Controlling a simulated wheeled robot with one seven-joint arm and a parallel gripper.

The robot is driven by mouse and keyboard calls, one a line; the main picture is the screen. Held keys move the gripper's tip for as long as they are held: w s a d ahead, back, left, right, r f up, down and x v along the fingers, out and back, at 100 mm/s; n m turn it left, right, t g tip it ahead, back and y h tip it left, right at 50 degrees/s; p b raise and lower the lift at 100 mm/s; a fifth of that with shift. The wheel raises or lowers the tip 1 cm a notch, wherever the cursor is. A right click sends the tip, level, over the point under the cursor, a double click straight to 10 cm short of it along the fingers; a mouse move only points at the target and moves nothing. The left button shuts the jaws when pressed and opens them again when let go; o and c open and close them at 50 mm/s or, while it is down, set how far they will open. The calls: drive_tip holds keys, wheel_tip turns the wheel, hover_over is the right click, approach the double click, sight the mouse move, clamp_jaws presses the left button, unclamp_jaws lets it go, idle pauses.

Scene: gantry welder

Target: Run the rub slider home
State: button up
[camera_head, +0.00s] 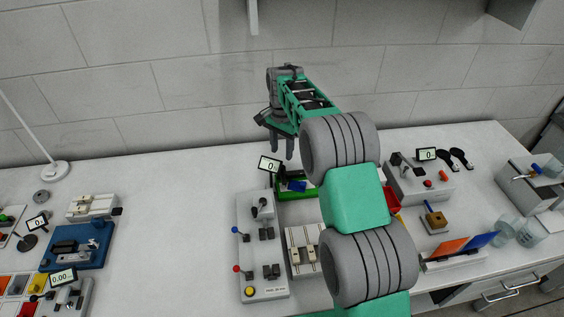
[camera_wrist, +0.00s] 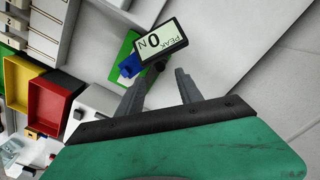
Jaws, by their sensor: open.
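A device with a green base (camera_head: 283,194), a blue block (camera_head: 297,186) and a tilted display (camera_head: 269,164) stands near the middle of the bench, partly hidden by my arm. I cannot tell for sure that the blue block is the rub slider. In the wrist view the display (camera_wrist: 162,40) reads 0 N PEAK, with the blue block (camera_wrist: 129,66) and green base (camera_wrist: 122,50) beside it. My gripper (camera_head: 282,152) is open and empty, with its fingers pointing down above and behind the display. In the wrist view the fingertips (camera_wrist: 164,76) are apart, just short of the display.
A grey panel (camera_head: 251,272) with levers and a switch box (camera_head: 292,240) stand in front. Red and yellow bins (camera_wrist: 52,105) lie left in the wrist view. A grey unit (camera_head: 430,187) stands right.

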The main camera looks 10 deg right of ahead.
sight(282, 170)
wheel_tip(282, 170, down, 7)
drive_tip(key=shift+r+p, duration=0.2)
drive_tip(key=shift+p, duration=0.6)
drive_tip(key=shift+c, duration=0.2)
clamp_jaws()
idle(0.5)
